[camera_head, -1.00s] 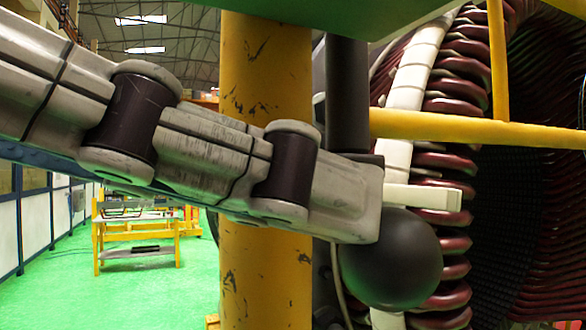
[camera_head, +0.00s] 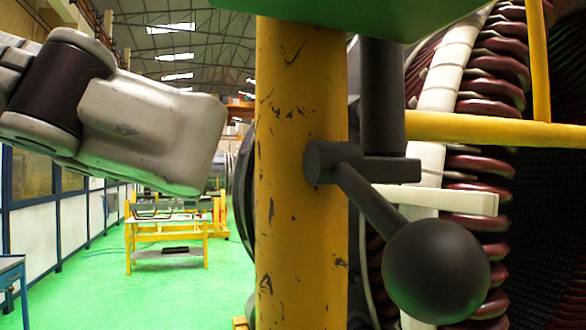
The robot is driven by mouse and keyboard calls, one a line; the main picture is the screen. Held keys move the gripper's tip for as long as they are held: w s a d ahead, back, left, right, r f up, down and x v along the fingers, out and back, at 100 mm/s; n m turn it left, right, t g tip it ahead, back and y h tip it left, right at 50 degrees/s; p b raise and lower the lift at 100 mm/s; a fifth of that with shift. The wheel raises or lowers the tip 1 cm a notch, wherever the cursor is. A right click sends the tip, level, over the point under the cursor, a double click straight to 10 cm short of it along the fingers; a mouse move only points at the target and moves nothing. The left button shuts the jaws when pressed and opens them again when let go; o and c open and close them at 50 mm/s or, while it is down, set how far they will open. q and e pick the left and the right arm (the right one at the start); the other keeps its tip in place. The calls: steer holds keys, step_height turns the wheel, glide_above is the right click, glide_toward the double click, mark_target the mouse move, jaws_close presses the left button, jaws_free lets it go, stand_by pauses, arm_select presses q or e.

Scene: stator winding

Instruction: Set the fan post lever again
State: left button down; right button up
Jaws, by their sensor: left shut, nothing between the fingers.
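The fan post lever is a dark arm (camera_head: 368,198) ending in a large black ball knob (camera_head: 436,271). It slopes down to the right from a dark pivot on the yellow post (camera_head: 300,230), in front of the windings. My left gripper (camera_head: 200,145) is at the upper left, shut and empty. Its grey fingertip is left of the post, apart from the lever, with a clear gap between them. My right gripper is not in view.
A dark vertical rod (camera_head: 382,100) stands behind the lever pivot, under a green panel (camera_head: 350,12). A yellow rail (camera_head: 490,130) and the stator's dark red windings (camera_head: 480,220) fill the right side. A yellow workbench (camera_head: 165,235) stands far back on open green floor.

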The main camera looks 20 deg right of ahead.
arm_select(q)
steer(key=shift+v, duration=2.4)
